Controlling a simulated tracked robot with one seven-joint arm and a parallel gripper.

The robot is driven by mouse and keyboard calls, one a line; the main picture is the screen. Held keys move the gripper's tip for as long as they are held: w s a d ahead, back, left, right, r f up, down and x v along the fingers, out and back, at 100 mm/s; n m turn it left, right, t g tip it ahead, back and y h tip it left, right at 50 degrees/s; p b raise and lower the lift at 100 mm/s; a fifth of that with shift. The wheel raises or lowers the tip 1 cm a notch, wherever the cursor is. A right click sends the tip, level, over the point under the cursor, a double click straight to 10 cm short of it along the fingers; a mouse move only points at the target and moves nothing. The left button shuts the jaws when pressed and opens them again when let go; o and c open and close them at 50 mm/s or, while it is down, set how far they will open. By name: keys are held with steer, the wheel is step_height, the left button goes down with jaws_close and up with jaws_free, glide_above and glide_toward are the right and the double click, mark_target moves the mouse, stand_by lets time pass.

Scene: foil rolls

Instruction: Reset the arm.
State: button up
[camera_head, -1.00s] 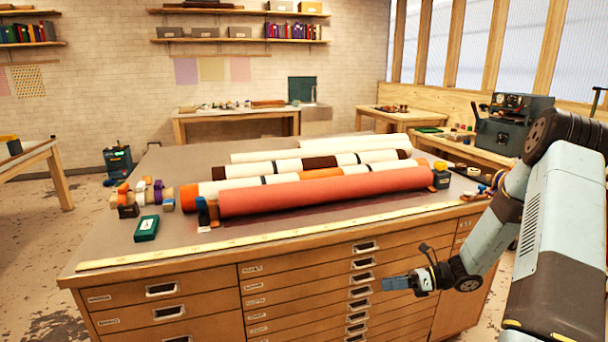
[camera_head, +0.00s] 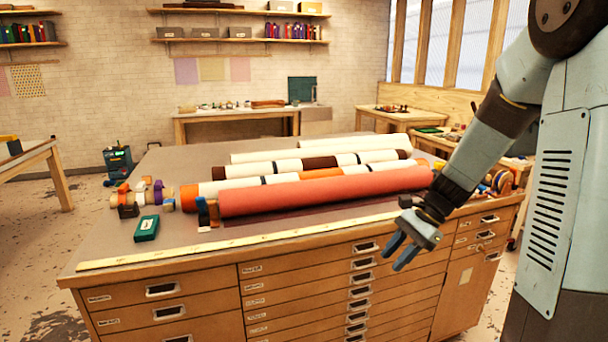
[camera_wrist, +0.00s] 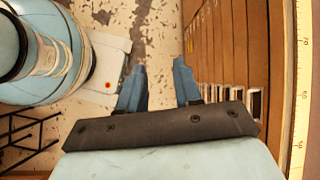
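My gripper (camera_head: 401,257) is in front of the drawer cabinet, at its right, just off the front edge of the top. Its two blue fingers point down and are apart, with nothing between them. In the wrist view, the open fingers (camera_wrist: 161,72) have the speckled floor beyond them and the drawer fronts (camera_wrist: 232,60) to their right. My arm comes down from the upper right of the head view and hides the right end of the table top.
A red roll (camera_head: 325,191) lies on the cabinet top, with several white and banded rolls (camera_head: 300,166) behind it. A yellow ruler (camera_head: 240,241) runs along the front edge. A green box (camera_head: 146,228) and tape rolls (camera_head: 150,193) are at the left.

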steer(key=s+d+r+n+t+h, duration=0.2)
steer(key=s+r+n+t+h, duration=0.4)
steer(key=s+r+n, duration=0.6)
steer(key=shift+s+r+n+t+h, duration=0.3)
steer(key=shift+s+r+t+h, duration=0.1)
steer(key=shift+s+r, duration=2.1)
steer(key=shift+s+f, duration=0.2)
steer(key=shift+f, duration=0.05)
